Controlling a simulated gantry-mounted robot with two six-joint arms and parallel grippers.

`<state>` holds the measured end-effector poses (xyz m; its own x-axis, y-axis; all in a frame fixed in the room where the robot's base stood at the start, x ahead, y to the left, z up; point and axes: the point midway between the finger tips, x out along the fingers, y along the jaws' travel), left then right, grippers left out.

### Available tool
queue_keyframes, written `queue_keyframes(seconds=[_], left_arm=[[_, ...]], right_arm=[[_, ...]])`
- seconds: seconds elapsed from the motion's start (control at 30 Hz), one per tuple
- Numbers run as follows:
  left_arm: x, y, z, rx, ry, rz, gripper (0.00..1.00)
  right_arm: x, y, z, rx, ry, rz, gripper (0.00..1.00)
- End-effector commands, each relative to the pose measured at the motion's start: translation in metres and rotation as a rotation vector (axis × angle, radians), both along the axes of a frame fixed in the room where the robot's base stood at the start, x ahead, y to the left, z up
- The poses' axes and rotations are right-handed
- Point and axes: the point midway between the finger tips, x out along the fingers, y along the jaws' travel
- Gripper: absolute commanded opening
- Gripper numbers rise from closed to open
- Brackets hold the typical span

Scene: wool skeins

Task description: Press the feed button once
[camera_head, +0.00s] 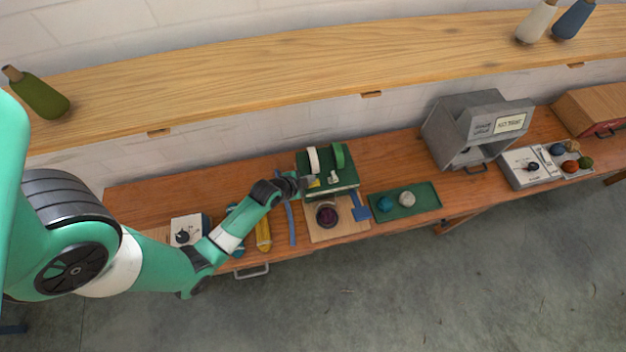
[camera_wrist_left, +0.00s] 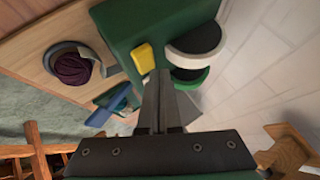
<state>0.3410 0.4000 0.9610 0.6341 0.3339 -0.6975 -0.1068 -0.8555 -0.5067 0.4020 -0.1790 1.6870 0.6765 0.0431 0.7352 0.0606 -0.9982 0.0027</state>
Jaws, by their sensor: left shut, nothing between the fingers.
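The feed button appears to be the yellow button (camera_wrist_left: 143,57) on the face of a green machine (camera_head: 345,178); it also shows small in the head view (camera_head: 314,183). The machine has a white wheel (camera_head: 313,160) and a green wheel (camera_head: 338,156) on top. My left gripper (camera_head: 301,184) is at the machine's left side. In the wrist view its shut, empty fingers (camera_wrist_left: 158,78) end right beside the yellow button. I cannot tell whether they touch it. My right gripper is not in view.
A wooden board (camera_head: 350,225) with a dark purple skein (camera_head: 327,214) lies in front of the machine. A green tray (camera_head: 428,202) holds two balls to the right. A grey box (camera_head: 450,130) stands farther right. A small dial box (camera_head: 184,229) is near my left forearm.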

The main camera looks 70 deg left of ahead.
Motion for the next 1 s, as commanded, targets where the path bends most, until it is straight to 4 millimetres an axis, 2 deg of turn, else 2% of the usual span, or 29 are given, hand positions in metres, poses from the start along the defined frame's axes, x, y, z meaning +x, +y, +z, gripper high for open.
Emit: queue_keyframes(seconds=[0.37, 0.83, 1.0], left_arm=[[0.0, 0.0, 0.003, 0.0, -0.001, -0.001, 0.0], [0.0, 0.0, 0.05, 0.001, -0.001, 0.0, 0.0], [0.0, 0.0, 0.053, 0.001, -0.001, 0.0, 0.0]], right_arm=[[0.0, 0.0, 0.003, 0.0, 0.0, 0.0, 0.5], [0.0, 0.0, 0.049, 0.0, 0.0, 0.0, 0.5], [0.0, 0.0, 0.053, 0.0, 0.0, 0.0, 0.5]])
